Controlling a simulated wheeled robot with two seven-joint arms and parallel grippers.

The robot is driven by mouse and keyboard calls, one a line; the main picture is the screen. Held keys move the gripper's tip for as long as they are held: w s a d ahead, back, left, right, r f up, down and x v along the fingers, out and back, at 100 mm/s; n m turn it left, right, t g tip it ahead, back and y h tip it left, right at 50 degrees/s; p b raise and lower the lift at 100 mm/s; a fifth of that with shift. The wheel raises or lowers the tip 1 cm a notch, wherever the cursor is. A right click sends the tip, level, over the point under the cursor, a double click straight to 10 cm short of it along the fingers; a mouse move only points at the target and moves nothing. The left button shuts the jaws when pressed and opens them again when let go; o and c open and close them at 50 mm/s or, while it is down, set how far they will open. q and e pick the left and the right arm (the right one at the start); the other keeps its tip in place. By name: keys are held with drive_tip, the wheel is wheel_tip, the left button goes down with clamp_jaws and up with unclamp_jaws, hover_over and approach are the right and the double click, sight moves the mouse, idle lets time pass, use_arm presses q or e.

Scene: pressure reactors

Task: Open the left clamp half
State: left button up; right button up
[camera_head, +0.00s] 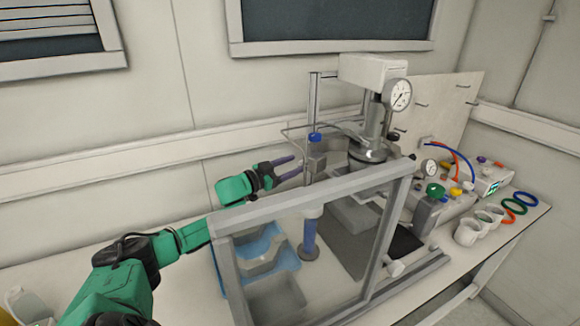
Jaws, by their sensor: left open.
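The pressure reactor has a white motor head (372,72) with a round gauge (398,94) on its right side. Below it is a grey metal collar (368,153), where the clamp appears to sit; the two clamp halves are too small to tell apart. My left gripper (290,168) reaches in from the left behind the shield frame. Its two dark purple fingers are open and empty. They point right, left of the collar and apart from it. My right gripper is not in view.
A grey-framed clear shield (312,195) stands in front of the reactor. Behind it are a blue tray (262,250) and a blue-topped column (309,238). Cups (467,232) and coloured rings (514,205) lie at the right. A pegboard (440,115) stands behind.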

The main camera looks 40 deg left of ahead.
use_arm(q)
drive_tip(key=shift+f, duration=0.1)
drive_tip(key=p+v, duration=0.1)
drive_tip(key=v, duration=1.3)
drive_tip(key=shift+s+p, duration=0.25)
drive_tip(key=shift+p, duration=0.1)
